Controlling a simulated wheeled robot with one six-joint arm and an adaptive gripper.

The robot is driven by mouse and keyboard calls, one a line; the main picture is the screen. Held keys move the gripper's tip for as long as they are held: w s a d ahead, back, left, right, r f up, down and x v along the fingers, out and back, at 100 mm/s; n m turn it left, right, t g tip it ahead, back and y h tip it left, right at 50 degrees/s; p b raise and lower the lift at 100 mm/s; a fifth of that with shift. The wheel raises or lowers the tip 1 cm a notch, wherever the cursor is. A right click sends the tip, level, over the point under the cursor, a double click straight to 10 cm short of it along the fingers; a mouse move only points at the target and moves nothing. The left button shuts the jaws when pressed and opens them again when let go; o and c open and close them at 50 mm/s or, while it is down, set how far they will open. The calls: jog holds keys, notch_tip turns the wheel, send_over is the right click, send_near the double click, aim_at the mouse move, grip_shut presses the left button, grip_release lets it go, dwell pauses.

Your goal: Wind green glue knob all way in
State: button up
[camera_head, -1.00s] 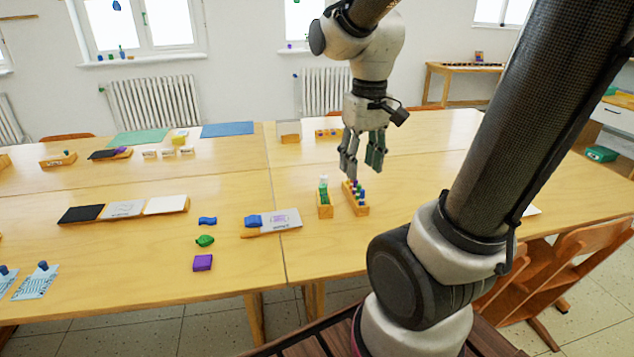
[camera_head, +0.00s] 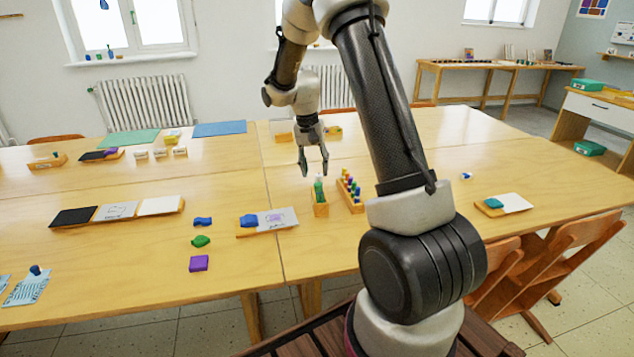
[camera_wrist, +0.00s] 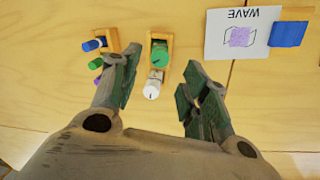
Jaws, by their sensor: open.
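In the head view a green glue stick (camera_head: 319,190) stands in a small wooden holder (camera_head: 321,211). From above, in the wrist view, the holder (camera_wrist: 148,43) shows a round green knob (camera_wrist: 159,56) and a white round top (camera_wrist: 152,89) beside it. My gripper (camera_head: 314,168) is open and points down above the glue holder. In the wrist view my fingers (camera_wrist: 158,78) lie on either side of the green and white tops, with nothing held. Their height above the knob is hard to judge.
A wooden rack (camera_head: 356,206) with several coloured knobs stands close on the right of the holder. A card with a blue block (camera_head: 280,220) lies to its left. Green (camera_head: 201,241) and purple (camera_head: 199,263) pieces lie further left. The table on the right is mostly clear.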

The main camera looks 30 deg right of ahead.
aim_at(318, 184)
jog(key=f, duration=0.5)
jog(key=shift+s+d+f, duration=0.2)
jog(key=shift+s+d, duration=0.05)
jog(key=shift+d, duration=0.05)
grip_shut()
